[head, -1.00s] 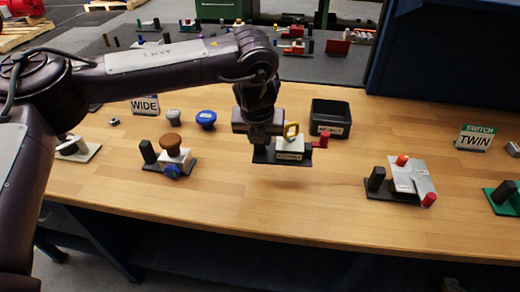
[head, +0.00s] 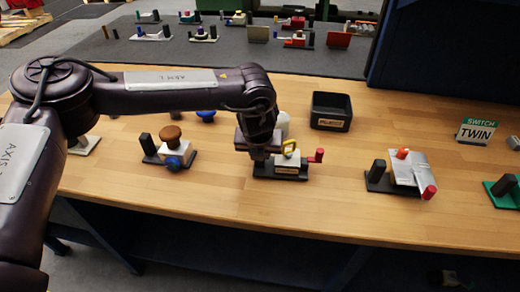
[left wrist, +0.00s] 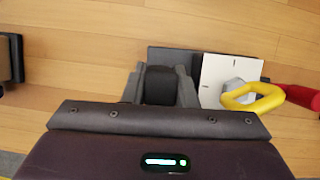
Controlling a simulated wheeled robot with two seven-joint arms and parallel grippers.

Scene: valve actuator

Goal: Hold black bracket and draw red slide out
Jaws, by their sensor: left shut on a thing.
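The actuator has a black base, a white block (head: 288,162), a yellow ring handle (head: 290,148) and a red slide (head: 317,156) sticking out at its right end. The white block (left wrist: 217,75), yellow ring (left wrist: 252,97) and red slide (left wrist: 301,96) also show in the left wrist view. My left gripper (head: 259,157) points down at the left end of the base. In the left wrist view my left gripper (left wrist: 161,92) is shut on the black bracket (left wrist: 160,85), one finger on each side. In the head view the gripper mostly hides the bracket. My right gripper is not in view.
A brown-knobbed device (head: 171,133) stands to the left. A black bin (head: 331,110) stands behind, and a pale object (head: 283,122) is partly hidden behind the gripper. A device with a grey plate (head: 408,170) and a TWIN sign (head: 475,132) are to the right. Table in front is clear.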

